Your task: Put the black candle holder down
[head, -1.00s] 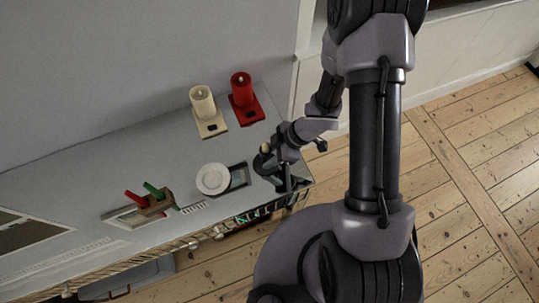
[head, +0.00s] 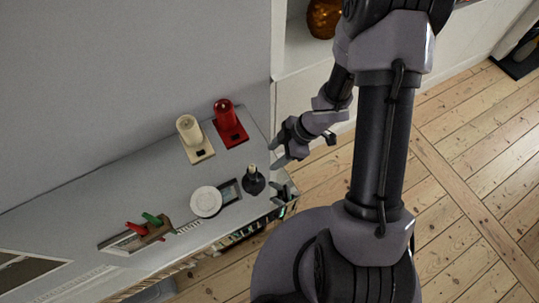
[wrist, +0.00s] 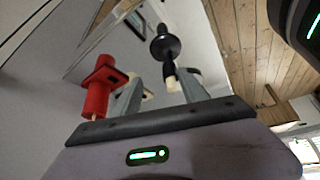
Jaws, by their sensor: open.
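The black candle holder (head: 253,182) stands upright near the right end of the white shelf top (head: 165,187), with a small pale tip on top. In the wrist view the black holder (wrist: 165,47) shows beyond the fingers, its pale tip near the right finger. My gripper (head: 279,153) is open and empty, above and to the right of the holder in the head view. In the wrist view the two grey fingers of my gripper (wrist: 158,92) are spread apart.
A red candle (head: 225,112) and a cream candle (head: 189,130) stand on bases at the back. A white plate (head: 206,201) and dark frame lie left of the holder. A wooden block with red and green handles (head: 150,228) is farther left. A dark object (head: 284,193) is at the right edge.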

